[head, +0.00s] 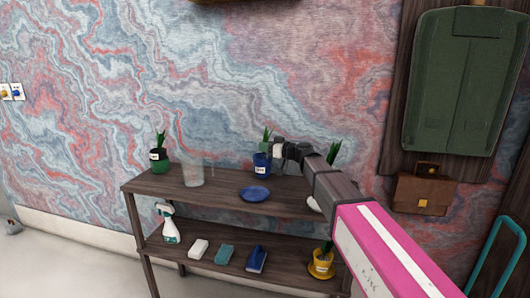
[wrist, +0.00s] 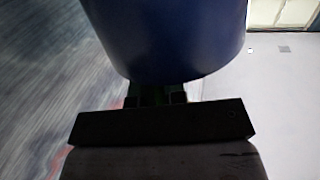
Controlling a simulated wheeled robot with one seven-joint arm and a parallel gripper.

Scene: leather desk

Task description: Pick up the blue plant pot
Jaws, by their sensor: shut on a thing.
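The blue plant pot (head: 262,162) has a white label and a green plant in it. In the head view it is at the back of the shelf's top board, at the end of my arm. My gripper (head: 279,149) reaches it from the right and is shut on it. In the wrist view the blue pot (wrist: 170,35) fills the upper middle, right against my gripper (wrist: 158,97). The fingertips are mostly hidden by the pot. I cannot tell whether the pot touches the board.
The dark wooden shelf (head: 180,188) stands against a marbled wall.

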